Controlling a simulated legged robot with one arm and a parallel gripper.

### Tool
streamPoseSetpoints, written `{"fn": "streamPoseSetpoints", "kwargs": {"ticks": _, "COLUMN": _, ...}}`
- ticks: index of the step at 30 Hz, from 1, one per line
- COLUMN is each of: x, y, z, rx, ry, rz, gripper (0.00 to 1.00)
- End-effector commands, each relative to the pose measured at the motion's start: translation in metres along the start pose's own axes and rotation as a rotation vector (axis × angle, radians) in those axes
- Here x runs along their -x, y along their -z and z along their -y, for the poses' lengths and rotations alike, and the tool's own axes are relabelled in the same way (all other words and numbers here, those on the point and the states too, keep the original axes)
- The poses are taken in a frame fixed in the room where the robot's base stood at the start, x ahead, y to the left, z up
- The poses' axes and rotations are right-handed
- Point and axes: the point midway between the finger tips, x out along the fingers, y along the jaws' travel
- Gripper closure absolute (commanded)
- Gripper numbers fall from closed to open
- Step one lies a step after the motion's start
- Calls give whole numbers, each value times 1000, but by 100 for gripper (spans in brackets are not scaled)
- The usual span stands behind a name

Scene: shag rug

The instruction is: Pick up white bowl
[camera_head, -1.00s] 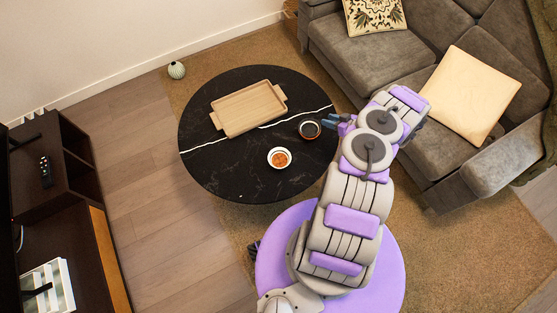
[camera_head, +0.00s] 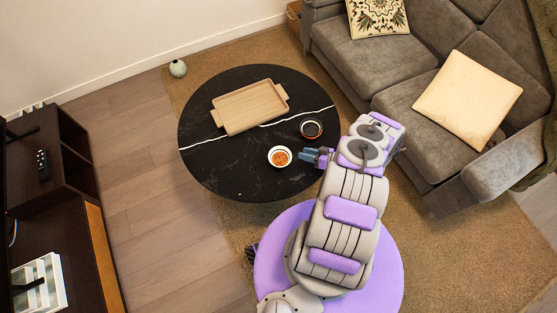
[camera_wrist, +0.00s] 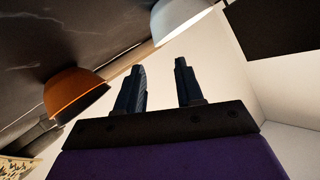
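The white bowl (camera_head: 280,166) stands upright on the black round table (camera_head: 225,178), with orange food in it. In the wrist view the white bowl (camera_wrist: 182,20) shows at the top, beyond my fingertips. My gripper (camera_head: 308,155) is just to the right of the bowl in the head view, apart from it. In the wrist view my gripper (camera_wrist: 160,68) has its two dark fingers spread, with nothing between them.
A dark bowl with an orange-brown side (camera_wrist: 75,95) is close to my left finger in the wrist view; it also shows in the head view (camera_head: 311,130). A wooden tray (camera_head: 250,107) lies behind. A grey sofa (camera_head: 400,100) stands at the right.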

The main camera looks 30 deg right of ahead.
Motion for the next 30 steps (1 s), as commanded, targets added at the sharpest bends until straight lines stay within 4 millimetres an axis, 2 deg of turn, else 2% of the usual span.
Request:
{"fn": "streamPoseSetpoints", "kwargs": {"ticks": 3, "x": -20, "y": -2, "z": -2, "rx": 0, "ry": 2, "rz": -1, "gripper": 63}}
{"fn": "streamPoseSetpoints", "kwargs": {"ticks": 11, "x": -37, "y": 0, "z": 0, "rx": 3, "ry": -1, "rz": -1, "gripper": 63}}
{"fn": "streamPoseSetpoints", "kwargs": {"ticks": 21, "x": -81, "y": 0, "z": 4, "rx": 4, "ry": -2, "rz": 1, "gripper": 63}}
{"fn": "streamPoseSetpoints", "kwargs": {"ticks": 30, "x": -86, "y": 2, "z": 3, "rx": 2, "ry": -2, "rz": -1, "gripper": 63}}
